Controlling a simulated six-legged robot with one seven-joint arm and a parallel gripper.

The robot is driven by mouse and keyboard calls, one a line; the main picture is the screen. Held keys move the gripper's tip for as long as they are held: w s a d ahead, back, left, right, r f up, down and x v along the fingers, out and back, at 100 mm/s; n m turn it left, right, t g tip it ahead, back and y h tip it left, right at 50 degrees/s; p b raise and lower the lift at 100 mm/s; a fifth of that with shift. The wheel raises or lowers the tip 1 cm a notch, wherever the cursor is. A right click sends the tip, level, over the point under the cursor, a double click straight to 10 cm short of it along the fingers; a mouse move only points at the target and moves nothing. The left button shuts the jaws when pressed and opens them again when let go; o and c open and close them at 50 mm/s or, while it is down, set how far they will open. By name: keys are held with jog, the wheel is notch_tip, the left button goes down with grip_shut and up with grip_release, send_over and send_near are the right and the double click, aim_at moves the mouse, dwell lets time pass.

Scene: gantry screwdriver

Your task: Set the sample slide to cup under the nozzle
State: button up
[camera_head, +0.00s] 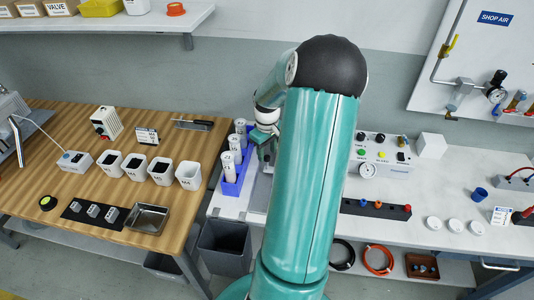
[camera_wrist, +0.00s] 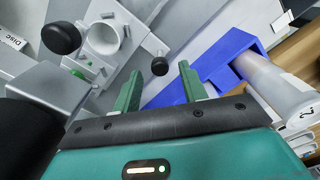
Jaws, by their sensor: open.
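In the wrist view, a grey metal fixture has a round white cup-like ring (camera_wrist: 103,38) on its plate. One black knob (camera_wrist: 62,38) stands left of the ring, and a smaller black knob (camera_wrist: 160,68) lies right of it, just ahead of my fingertips. I cannot tell for sure which part is the sample slide or the nozzle. My gripper (camera_wrist: 161,88) is open and empty, its green fingers apart, with the small knob close beyond the gap. In the head view, my arm hides most of this fixture.
A blue rack (camera_head: 234,178) holding white numbered cylinders stands close beside my gripper. Its wall (camera_wrist: 215,62) is near my right finger. On the wooden table stand several white cups (camera_head: 160,170) and a metal tray (camera_head: 147,217). A control box (camera_head: 382,153) stands right of my arm.

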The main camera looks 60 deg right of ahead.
notch_tip(320, 180, up, 12)
dwell(0.3)
